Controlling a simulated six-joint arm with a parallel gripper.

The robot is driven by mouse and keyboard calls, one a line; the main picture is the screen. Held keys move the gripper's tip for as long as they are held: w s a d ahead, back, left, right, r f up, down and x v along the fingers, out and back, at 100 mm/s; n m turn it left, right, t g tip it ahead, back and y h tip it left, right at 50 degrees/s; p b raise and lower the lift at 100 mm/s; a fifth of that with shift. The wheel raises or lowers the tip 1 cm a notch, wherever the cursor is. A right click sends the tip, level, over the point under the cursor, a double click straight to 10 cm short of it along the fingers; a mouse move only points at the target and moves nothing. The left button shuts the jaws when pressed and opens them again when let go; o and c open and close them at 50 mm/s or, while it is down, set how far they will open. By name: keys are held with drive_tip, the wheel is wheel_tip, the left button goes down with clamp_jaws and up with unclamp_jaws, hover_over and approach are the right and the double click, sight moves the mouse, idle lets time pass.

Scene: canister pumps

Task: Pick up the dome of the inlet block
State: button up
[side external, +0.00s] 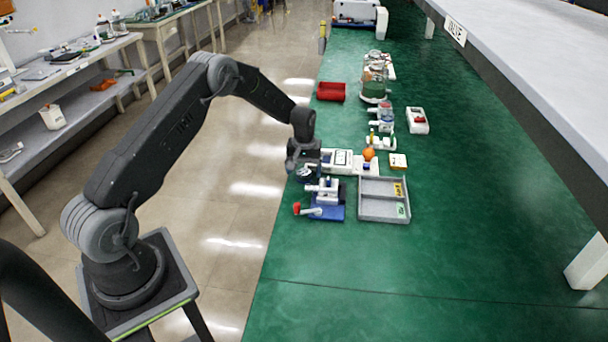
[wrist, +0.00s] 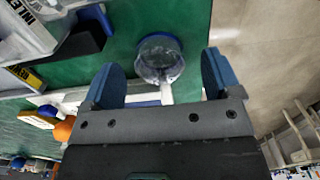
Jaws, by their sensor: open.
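A clear dome with a blue rim (wrist: 160,60) stands on the green table in the wrist view, with a white part just below it in the picture. My gripper (wrist: 158,66) is open, with one blue finger on each side of the dome in the picture and no visible contact. In the side view my gripper (side external: 303,166) is low over the near table edge and mostly hides the dome. A white pump on a blue base (side external: 327,213), with a red-ended handle, sits just in front of it.
A grey divided tray (side external: 384,220) lies right of the blue base. A white unit (side external: 340,157) and an orange ball (side external: 369,154) stand just behind and right of my gripper. A red bin (side external: 331,91) lies farther back. The front table is clear.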

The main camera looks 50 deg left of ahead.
drive_tip(key=shift+f, duration=0.65)
drive_tip(key=shift+c, duration=0.5)
drive_tip(key=c, duration=0.9)
drive_tip(key=shift+r, duration=0.1)
